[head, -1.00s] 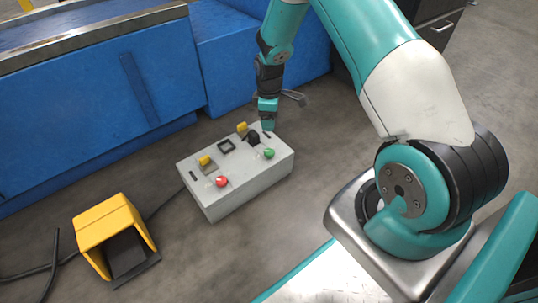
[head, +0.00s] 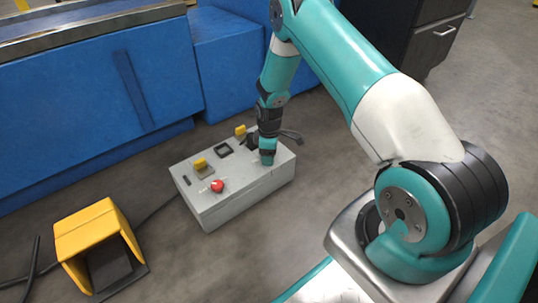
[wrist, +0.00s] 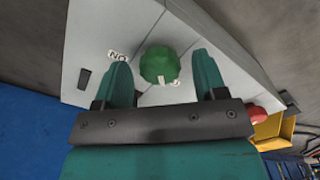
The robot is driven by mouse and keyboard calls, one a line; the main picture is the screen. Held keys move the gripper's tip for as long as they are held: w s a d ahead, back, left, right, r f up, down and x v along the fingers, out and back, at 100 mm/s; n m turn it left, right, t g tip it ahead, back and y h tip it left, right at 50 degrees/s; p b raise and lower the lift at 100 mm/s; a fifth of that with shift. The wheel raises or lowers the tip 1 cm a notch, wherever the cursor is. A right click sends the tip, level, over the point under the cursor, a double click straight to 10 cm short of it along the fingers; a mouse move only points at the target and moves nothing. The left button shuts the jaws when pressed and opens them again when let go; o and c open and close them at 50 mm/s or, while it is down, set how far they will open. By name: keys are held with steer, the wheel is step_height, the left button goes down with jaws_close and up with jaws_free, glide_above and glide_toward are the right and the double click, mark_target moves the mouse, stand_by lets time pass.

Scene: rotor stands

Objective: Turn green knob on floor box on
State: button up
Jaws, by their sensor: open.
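The grey floor box (head: 235,200) stands on the floor, with knobs and switches on its top. The green knob (wrist: 160,64) is plain in the wrist view, between my two open fingers with a gap on each side. A small white mark shows at its lower edge. An "ON" label (wrist: 117,56) is to its left; another label at its lower right is partly hidden.
A red knob (head: 217,186) and yellow switches (head: 201,163) are on the same box top. A yellow foot pedal housing (head: 95,235) stands at the lower left with black cable. A blue bench (head: 90,110) is behind the box. Bare floor lies in front of the box.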

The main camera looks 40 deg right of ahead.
steer(key=c, duration=0.9)
steer(key=shift+r+p, duration=0.1)
steer(key=shift+p, duration=0.2)
steer(key=m+p, duration=0.3)
steer(key=shift+r+m, duration=0.15)
steer(key=shift+m, duration=0.15)
steer(key=m+p, duration=0.3)
steer(key=m, duration=0.1)
steer(key=shift+m+p, duration=0.3)
steer(key=m+p, duration=0.2)
steer(key=m, duration=0.3)
steer(key=shift+f+m+p, duration=0.2)
steer(key=shift+m+p, duration=0.55)
steer(key=shift+m, duration=1.65)
